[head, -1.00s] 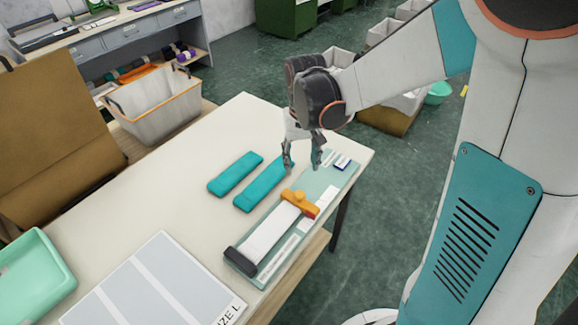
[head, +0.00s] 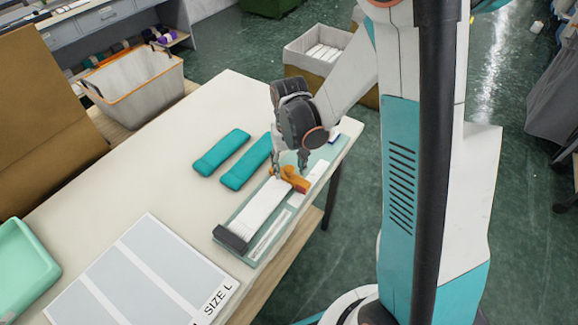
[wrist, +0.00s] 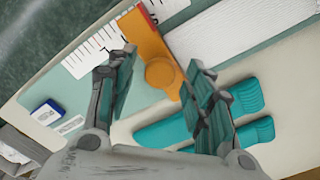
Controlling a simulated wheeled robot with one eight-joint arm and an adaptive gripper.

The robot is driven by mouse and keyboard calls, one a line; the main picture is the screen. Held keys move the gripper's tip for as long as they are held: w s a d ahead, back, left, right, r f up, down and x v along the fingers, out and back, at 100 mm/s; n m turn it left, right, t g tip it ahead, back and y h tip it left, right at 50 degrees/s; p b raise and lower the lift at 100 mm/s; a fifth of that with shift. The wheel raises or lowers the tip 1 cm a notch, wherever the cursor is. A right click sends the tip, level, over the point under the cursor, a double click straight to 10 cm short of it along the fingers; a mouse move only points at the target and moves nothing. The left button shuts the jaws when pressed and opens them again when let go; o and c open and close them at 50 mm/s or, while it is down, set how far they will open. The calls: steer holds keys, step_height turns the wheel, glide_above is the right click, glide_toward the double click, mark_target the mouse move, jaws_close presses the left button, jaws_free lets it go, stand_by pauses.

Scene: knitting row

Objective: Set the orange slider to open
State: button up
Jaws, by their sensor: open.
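The orange slider (head: 294,181) sits across the far end of a white ribbed strip on a pale green board (head: 262,243). It has a round knob, clear in the wrist view (wrist: 163,73). My gripper (head: 290,174) is pointed down at the slider, partly hiding it in the head view. In the wrist view my gripper (wrist: 160,58) is open, one finger on each side of the slider's knob, with gaps visible. I cannot tell if a fingertip touches the slider. A dark block (head: 231,238) closes the strip's near end.
Two teal cases (head: 221,152) lie left of the board on the cream table (head: 150,190). A size chart (head: 130,275) lies nearer, with a mint tray (head: 25,262) at left. A small blue-and-white box (wrist: 46,112) is on the board's far end.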

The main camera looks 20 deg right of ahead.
jaws_close()
steer(key=w+d, duration=0.2)
steer(key=d, duration=0.2)
steer(key=w+d, duration=0.3)
steer(key=w+d+b, duration=0.1)
steer(key=w+d, duration=0.2)
steer(key=d, duration=0.1)
steer(key=shift+w+d, duration=0.25)
steer(key=shift+d, duration=0.05)
jaws_free()
steer(key=shift+w+d, duration=0.1)
steer(key=shift+d, duration=0.05)
step_height(320, 180, up, 12)
